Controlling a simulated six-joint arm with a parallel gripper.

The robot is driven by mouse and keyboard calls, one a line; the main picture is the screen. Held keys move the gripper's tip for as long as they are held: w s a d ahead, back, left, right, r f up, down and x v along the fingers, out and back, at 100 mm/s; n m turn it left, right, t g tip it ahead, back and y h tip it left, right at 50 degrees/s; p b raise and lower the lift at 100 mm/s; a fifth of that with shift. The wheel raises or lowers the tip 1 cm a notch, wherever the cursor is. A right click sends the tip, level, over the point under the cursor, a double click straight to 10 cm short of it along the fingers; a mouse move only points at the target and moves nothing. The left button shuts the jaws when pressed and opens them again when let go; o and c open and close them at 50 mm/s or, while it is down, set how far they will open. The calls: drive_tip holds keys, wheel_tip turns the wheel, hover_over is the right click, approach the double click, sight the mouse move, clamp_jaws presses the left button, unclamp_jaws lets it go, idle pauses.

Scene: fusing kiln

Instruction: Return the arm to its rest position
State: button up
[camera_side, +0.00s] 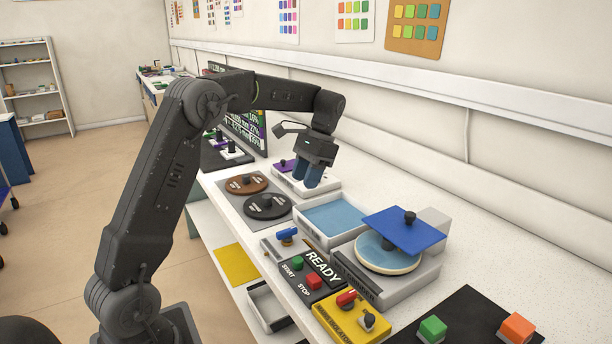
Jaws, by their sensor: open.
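My gripper (309,176) hangs from the bent arm over the far part of the white bench (465,238), with its blue fingertips pointing down. It is open, and I see nothing between its fingers. It is above the bench near a white tray with a purple piece (285,166), partly behind it. I cannot tell its exact height above the bench.
Near it are a grey plate with brown (246,183) and black discs (268,206), and a blue-lined tray (337,217). A READY panel (322,265) and yellow switch box (352,318) stand in front. The wall runs behind.

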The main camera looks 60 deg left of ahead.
drive_tip(key=s+d+r+t, duration=0.3)
drive_tip(key=s+d+t, duration=0.1)
drive_tip(key=s+d, duration=0.35)
drive_tip(key=s+d+r+t, duration=0.3)
drive_tip(key=s+d, duration=0.4)
drive_tip(key=d, duration=0.1)
drive_tip(key=s+d+f+t, duration=0.3)
drive_tip(key=s, duration=0.4)
drive_tip(key=shift+d+f, duration=0.2)
drive_tip(key=shift+d, duration=0.05)
idle(0.6)
